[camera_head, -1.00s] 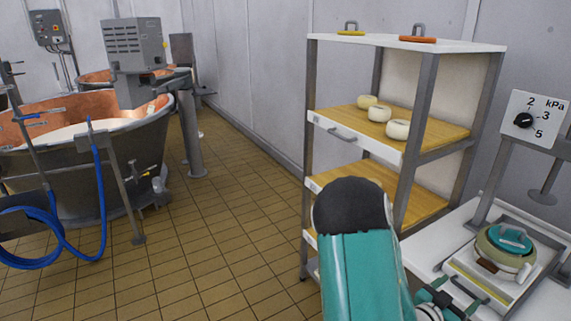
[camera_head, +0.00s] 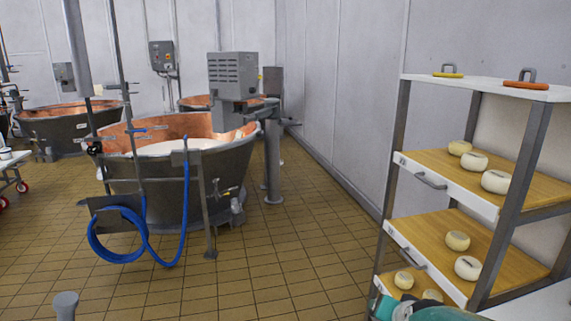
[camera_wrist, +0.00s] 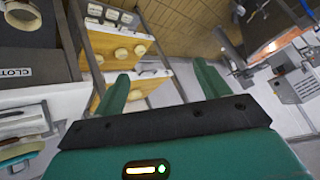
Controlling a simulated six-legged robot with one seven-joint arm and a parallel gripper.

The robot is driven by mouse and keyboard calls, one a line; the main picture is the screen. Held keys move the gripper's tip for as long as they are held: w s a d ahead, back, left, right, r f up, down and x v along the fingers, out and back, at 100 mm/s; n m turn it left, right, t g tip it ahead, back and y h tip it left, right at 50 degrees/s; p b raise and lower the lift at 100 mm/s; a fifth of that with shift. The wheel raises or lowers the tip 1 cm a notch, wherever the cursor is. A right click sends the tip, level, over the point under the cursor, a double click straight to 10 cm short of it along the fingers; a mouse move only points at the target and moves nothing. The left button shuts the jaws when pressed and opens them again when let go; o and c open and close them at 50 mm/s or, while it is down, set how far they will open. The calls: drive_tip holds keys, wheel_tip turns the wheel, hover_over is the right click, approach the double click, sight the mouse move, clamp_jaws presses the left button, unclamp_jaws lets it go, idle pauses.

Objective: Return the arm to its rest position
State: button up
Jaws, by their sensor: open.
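My gripper (camera_wrist: 160,88) shows in the wrist view with its two green fingers spread apart and nothing between them. Beyond the fingers, the wrist view shows the shelf rack with cheeses, tilted. In the head view only a teal part of my arm shows at the bottom edge, in front of the rack's lower shelves. The gripper itself is outside the head view.
The shelf rack (camera_head: 525,150) with several white cheeses stands at the right. A copper vat (camera_head: 180,185) with a coiled blue hose (camera_head: 118,235) stands at left centre. Tiled floor (camera_head: 300,260) between them is clear. A box labelled "CLOT" (camera_wrist: 30,75) is close in the wrist view.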

drive_tip(key=s+a+r+n+g+y, duration=0.1)
drive_tip(key=s+a+r+n+g, duration=0.2)
drive_tip(key=s+a+r+n, duration=0.4)
drive_tip(key=s+a+r, duration=0.1)
drive_tip(key=s+a, duration=0.3)
drive_tip(key=s, duration=0.3)
drive_tip(key=shift+s+a+r+y, duration=0.15)
drive_tip(key=shift+s+a+y, duration=0.15)
drive_tip(key=shift+a, duration=0.1)
drive_tip(key=shift+c, duration=0.2)
drive_tip(key=c, duration=0.7)
drive_tip(key=shift+d, duration=0.15)
drive_tip(key=shift+c, duration=0.5)
